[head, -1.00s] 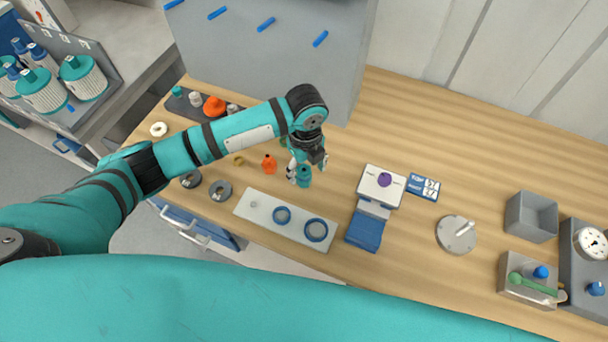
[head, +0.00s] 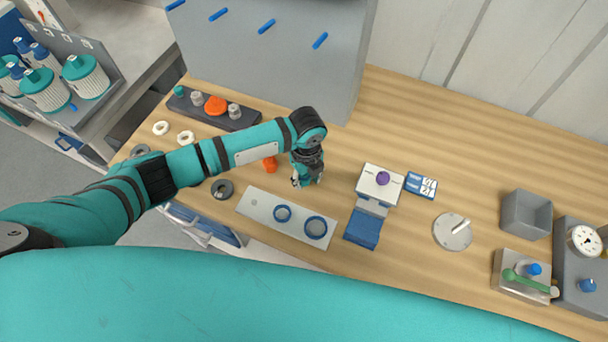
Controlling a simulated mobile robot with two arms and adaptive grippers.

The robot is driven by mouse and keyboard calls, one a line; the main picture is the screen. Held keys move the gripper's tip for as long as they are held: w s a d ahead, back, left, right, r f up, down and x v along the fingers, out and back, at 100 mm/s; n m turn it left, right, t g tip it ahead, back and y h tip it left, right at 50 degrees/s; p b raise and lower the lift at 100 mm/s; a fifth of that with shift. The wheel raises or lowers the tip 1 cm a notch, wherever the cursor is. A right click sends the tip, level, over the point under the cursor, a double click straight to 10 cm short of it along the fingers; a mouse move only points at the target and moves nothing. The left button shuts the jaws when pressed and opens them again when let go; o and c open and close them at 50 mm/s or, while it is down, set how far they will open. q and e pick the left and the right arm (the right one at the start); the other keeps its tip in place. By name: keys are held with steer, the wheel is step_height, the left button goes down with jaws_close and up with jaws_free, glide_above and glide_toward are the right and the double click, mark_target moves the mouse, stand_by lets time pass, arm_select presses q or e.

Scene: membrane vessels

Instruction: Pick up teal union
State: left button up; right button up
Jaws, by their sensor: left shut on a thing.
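My left gripper (head: 301,181) points down over the wooden bench, just beyond the long pale plate with blue rings. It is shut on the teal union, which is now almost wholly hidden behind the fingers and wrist. I cannot tell whether the union is touching the bench. My right gripper is not in view.
A pale plate (head: 258,208) with two blue rings lies in front of the gripper. An orange fitting (head: 270,166) is at its left, partly behind my arm. A blue and white device (head: 363,228) stands at right. A dark tray (head: 238,123) holds small parts behind my arm.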

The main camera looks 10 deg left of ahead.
arm_select(q)
steer(key=shift+c, duration=1.4)
steer(key=shift+r, duration=0.1)
steer(key=shift+w+r+b, duration=0.1)
steer(key=shift+r+b, duration=0.6)
steer(key=shift+r, duration=0.95)
steer(key=s+d+b, duration=0.1)
steer(key=s, duration=0.3)
steer(key=s+d+r+b, duration=0.1)
steer(key=s+d, duration=0.1)
steer(key=s, duration=0.3)
steer(key=s+d+b, duration=0.1)
steer(key=s+d, duration=0.1)
steer(key=s, duration=0.3)
steer(key=shift+s+r+b, duration=0.2)
steer(key=shift+b, duration=0.1)
steer(key=shift+s+r, duration=0.1)
steer(key=shift+s, duration=0.15)
steer(key=shift+s+d+r+p, duration=0.1)
steer(key=shift+s+r+p, duration=0.1)
steer(key=shift+r+p, duration=0.4)
step_height(320, 180, up, 4)
steer(key=p, duration=0.4)
steer(key=shift+f+p, duration=0.1)
steer(key=shift+p, duration=0.3)
